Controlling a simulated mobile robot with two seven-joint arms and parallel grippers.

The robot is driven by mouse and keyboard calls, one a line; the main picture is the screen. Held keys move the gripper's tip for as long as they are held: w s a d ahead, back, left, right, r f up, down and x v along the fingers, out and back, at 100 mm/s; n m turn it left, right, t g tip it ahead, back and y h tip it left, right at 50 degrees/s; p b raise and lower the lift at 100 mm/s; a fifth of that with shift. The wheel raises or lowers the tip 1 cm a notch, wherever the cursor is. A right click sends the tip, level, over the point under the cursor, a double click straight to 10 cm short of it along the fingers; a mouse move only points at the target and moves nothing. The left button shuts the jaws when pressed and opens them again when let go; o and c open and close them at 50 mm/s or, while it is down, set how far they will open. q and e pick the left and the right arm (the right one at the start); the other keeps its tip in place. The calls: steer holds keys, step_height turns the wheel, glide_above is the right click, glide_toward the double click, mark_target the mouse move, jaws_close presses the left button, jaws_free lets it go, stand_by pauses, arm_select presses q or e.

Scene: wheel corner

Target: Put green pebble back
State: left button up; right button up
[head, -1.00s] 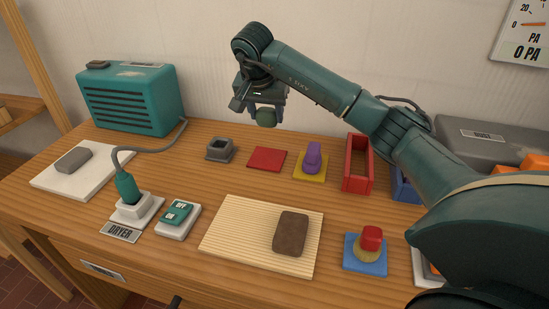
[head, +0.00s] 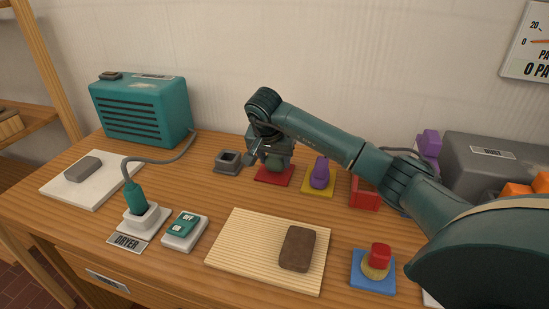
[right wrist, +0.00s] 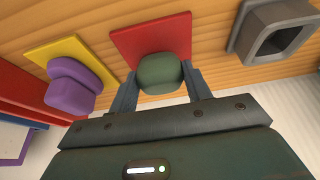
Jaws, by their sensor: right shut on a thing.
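The green pebble (head: 280,163) is a rounded dark green lump. My right gripper (head: 274,162) is shut on it, low over the red mat (head: 266,180). In the right wrist view the pebble (right wrist: 160,72) sits between the two fingers of the gripper (right wrist: 161,88), in front of the red mat (right wrist: 172,33). I cannot tell whether the pebble touches the mat. The gripper hides part of the mat in the head view. My left gripper is not in view.
A grey hollow block (head: 228,160) stands left of the red mat. A purple pebble stack (head: 320,172) on a yellow mat and a red box (head: 365,194) are to the right. A wooden board with a brown block (head: 297,248) lies in front.

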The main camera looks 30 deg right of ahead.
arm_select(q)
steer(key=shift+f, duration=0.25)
arm_select(e)
steer(key=shift+f, duration=0.1)
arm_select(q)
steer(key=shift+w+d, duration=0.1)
arm_select(e)
steer(key=shift+f, duration=0.2)
steer(key=o, duration=0.7)
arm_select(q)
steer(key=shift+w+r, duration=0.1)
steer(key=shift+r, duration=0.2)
arm_select(e)
steer(key=shift+o, duration=0.9)
